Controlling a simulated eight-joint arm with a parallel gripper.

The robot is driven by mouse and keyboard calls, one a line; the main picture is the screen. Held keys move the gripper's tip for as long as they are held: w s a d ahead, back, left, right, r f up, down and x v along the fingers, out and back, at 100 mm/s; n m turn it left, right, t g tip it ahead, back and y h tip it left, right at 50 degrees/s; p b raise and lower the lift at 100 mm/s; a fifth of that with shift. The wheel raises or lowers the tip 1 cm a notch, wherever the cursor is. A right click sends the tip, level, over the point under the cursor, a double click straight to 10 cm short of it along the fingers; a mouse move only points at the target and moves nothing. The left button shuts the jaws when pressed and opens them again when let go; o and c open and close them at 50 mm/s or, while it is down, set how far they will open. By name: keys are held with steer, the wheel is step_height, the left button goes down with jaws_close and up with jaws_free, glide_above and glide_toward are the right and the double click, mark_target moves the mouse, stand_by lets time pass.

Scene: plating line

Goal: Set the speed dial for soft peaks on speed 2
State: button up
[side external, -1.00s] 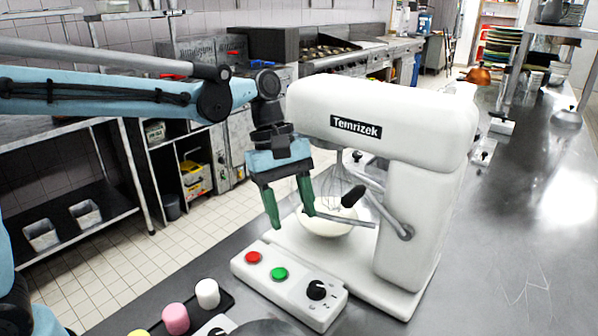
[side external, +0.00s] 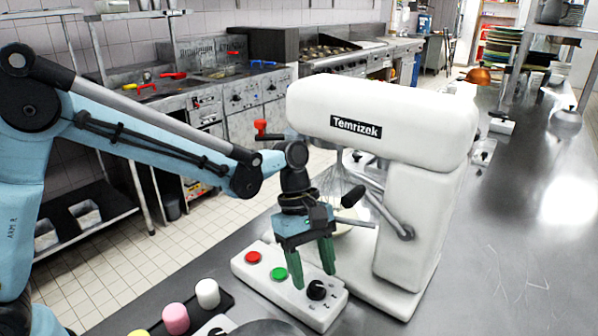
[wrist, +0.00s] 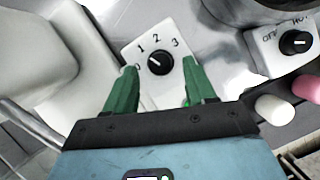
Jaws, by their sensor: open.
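The speed dial (side external: 317,290) is a black knob on the white control box (side external: 243,267) in front of the white Temrizek mixer (side external: 425,215). In the wrist view the dial (wrist: 160,63) has marks 0, 1, 2 and 3 around it. Its white pointer line appears to lie toward the 0 side. My gripper (side external: 314,279) points down just above the dial end of the box. I cannot tell any contact with the dial.
A red button (side external: 253,257) and a green button (side external: 279,274) are on the same box. The mixer's lever with a black knob (side external: 353,196) is close beside my gripper. Another dial (wrist: 295,42) marked OFF and HOT is at the right, near white and pink cylinders (side external: 176,318).

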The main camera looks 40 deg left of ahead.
steer(key=shift+x, duration=0.9)
jaws_close()
